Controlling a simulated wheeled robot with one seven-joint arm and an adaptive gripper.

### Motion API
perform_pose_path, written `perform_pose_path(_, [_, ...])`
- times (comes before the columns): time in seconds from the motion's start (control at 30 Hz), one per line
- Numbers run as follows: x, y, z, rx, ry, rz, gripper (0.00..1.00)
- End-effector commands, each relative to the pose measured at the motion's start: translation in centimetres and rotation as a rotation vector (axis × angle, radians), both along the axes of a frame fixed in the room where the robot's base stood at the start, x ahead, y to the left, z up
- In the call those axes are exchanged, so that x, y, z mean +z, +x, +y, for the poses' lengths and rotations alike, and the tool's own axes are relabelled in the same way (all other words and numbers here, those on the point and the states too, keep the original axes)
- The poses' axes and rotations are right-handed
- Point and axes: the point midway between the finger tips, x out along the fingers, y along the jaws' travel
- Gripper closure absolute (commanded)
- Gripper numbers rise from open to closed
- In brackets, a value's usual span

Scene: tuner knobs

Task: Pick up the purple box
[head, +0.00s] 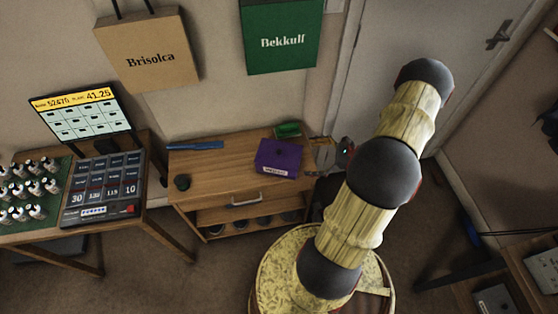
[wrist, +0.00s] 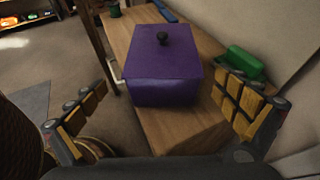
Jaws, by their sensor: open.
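The purple box (head: 278,157) sits on top of a wooden cabinet (head: 222,165), near its right end. In the wrist view the purple box (wrist: 165,68) has a small dark knob on its lid and stands between my spread fingers, a little beyond them. My gripper (wrist: 165,122) is open and empty, with one finger on each side of the picture. In the head view my gripper (head: 326,156) is just right of the box, partly hidden by my arm. No contact with the box is visible.
A green object (head: 288,130) lies close behind the box; it also shows in the wrist view (wrist: 244,64), near the right finger. A blue item (head: 195,146) and a dark round item (head: 182,182) are on the cabinet's left part. A wall stands behind.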

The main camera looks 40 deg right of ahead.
Motion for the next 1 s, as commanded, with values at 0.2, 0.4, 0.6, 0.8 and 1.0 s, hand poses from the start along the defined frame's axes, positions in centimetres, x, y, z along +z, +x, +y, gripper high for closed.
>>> perform_pose_path(0.2, [-1.6,1.4,0.8,-0.024,0.018,-0.002,0.00])
perform_pose_path(0.4, [-2.9,3.9,2.5,-0.023,0.017,-0.001,0.00])
perform_pose_path(0.6, [-3.2,5.0,3.1,-0.025,0.016,-0.001,0.00])
perform_pose_path(0.8, [-4.4,6.9,4.2,-0.022,0.016,-0.002,0.00])
perform_pose_path(1.0, [-5.1,8.8,5.4,-0.022,0.016,-0.002,0.00])
